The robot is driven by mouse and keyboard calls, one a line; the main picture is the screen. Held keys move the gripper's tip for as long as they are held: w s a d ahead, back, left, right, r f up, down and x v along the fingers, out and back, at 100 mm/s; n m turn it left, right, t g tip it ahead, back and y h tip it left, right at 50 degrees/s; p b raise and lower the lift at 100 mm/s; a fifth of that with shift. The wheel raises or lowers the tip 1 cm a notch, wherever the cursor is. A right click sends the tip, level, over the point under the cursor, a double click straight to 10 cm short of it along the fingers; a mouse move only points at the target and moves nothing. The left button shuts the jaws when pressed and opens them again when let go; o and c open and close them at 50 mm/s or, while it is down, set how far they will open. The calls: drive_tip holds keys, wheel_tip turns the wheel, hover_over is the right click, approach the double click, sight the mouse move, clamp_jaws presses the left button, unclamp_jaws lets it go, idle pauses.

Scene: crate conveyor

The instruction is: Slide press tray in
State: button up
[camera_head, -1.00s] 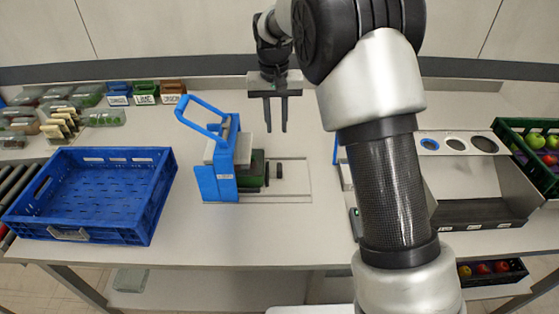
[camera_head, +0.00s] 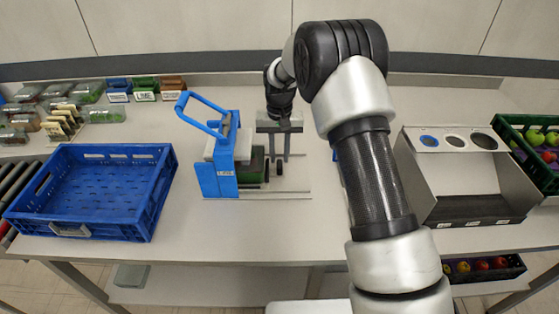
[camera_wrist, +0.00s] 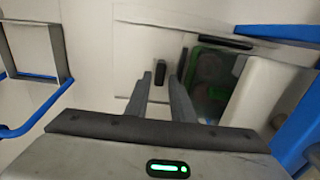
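The blue press (camera_head: 222,165), with a blue lever at its top, stands left of the middle of the worktop. A green press tray (camera_head: 252,165) shows at its right side, with a small dark upright handle (camera_head: 279,168) to its right. In the wrist view the tray (camera_wrist: 212,72) lies right of the fingers, partly hidden by a pale block. My gripper (camera_head: 279,158) is open and empty, pointing down close to the handle. In the wrist view the handle (camera_wrist: 158,66) appears between and just beyond the fingertips; I cannot tell whether they touch it.
A large empty blue crate (camera_head: 92,190) lies left of the press. Sliced food containers and small labelled bins (camera_head: 145,91) stand behind it. A rack with round holes (camera_head: 465,180) and a green fruit crate (camera_head: 510,135) are at the right.

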sight(279, 164)
drive_tip(key=shift+f, duration=1.55)
drive_tip(key=shift+c, duration=0.2)
clamp_jaws()
drive_tip(key=shift+a+b, duration=0.3)
drive_tip(key=shift+a, duration=1.85)
drive_tip(key=shift+o, duration=0.2)
unclamp_jaws()
drive_tip(key=shift+a, duration=0.15)
